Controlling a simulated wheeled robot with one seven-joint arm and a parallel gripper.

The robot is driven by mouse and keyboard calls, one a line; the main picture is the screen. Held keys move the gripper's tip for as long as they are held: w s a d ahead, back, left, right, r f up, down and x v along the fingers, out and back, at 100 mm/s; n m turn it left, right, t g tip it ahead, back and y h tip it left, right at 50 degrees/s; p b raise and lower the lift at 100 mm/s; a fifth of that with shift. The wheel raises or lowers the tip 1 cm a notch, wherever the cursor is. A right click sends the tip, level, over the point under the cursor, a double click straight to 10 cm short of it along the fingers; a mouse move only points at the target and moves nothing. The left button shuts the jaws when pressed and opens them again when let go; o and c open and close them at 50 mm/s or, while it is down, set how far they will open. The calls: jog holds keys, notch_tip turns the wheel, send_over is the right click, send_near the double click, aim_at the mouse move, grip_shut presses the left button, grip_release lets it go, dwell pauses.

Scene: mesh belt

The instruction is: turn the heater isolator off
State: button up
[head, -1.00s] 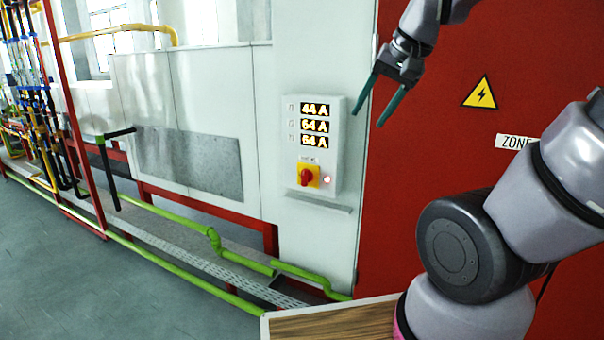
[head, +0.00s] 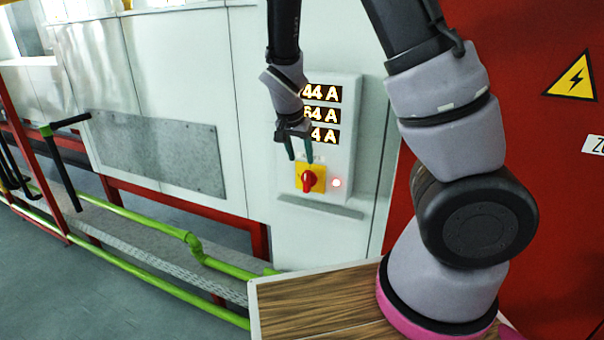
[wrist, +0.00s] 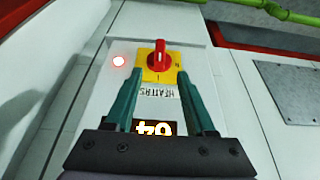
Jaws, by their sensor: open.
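The heater isolator is a red rotary knob (head: 309,181) on a yellow plate (head: 301,170), low on a white panel box (head: 344,150). In the wrist view the red knob (wrist: 158,56) stands near the top middle, above a label reading HEATERS (wrist: 157,93). My gripper (head: 300,159) is open and empty, just above the plate in the head view. In the wrist view its two green fingers (wrist: 155,80) spread toward the knob, one on each side, their tips short of it. I see no contact with the knob. A red lamp (head: 337,182) glows beside the knob.
Lit amber readouts (head: 325,92) sit above the knob, partly hidden by my gripper. A thin ledge (head: 320,207) runs below the box. A red cabinet (head: 550,150) with a warning sign stands right. Green pipes (head: 130,222) run low at left, beside open floor.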

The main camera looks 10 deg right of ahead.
aim_at(305, 177)
jog(key=x, duration=1)
jog(key=shift+f, duration=0.3)
jog(key=shift+c, duration=0.3)
grip_shut()
